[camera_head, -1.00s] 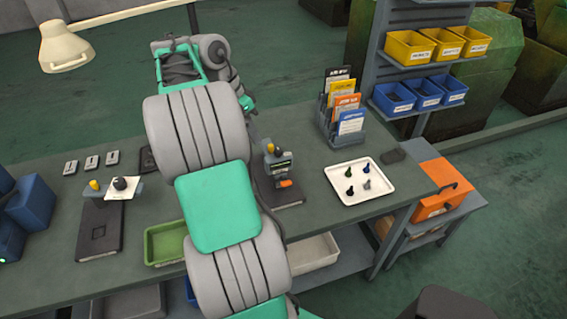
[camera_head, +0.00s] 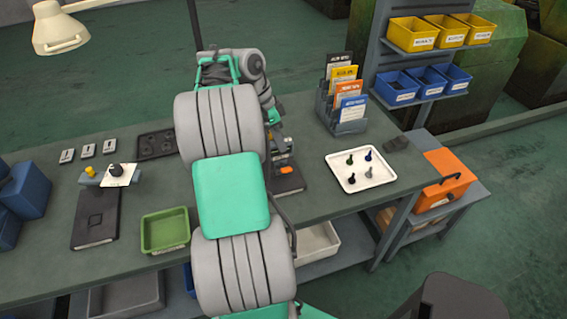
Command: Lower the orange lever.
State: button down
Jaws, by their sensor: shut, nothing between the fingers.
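The orange lever (camera_head: 286,170) shows as a small orange piece low on the front of a grey and black bench machine (camera_head: 291,146). The machine stands on a dark base plate (camera_head: 289,184) near the middle of the bench. My arm covers the left part of this machine, so I cannot tell the lever's full shape or angle. My arm rises across the middle of the view and bends over beyond the bench. My gripper is hidden behind the arm, so its place relative to the lever does not show.
A white tray (camera_head: 376,185) with several small knobs lies right of the machine. A card rack (camera_head: 347,128) stands behind it. A second machine with a yellow knob (camera_head: 90,171) stands at left. A green bin (camera_head: 165,246) sits at the bench's front edge.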

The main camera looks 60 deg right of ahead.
aim_at(288, 167)
jog(key=f, duration=0.1)
jog(key=s+f, duration=0.1)
jog(key=f, duration=0.1)
jog(key=a+f, duration=0.1)
jog(key=shift+s+a+f, duration=0.1)
jog(key=shift+s+f, duration=0.15)
jog(key=shift+f, duration=0.1)
jog(key=shift+s+f+b, duration=0.1)
jog(key=shift+b, duration=0.35)
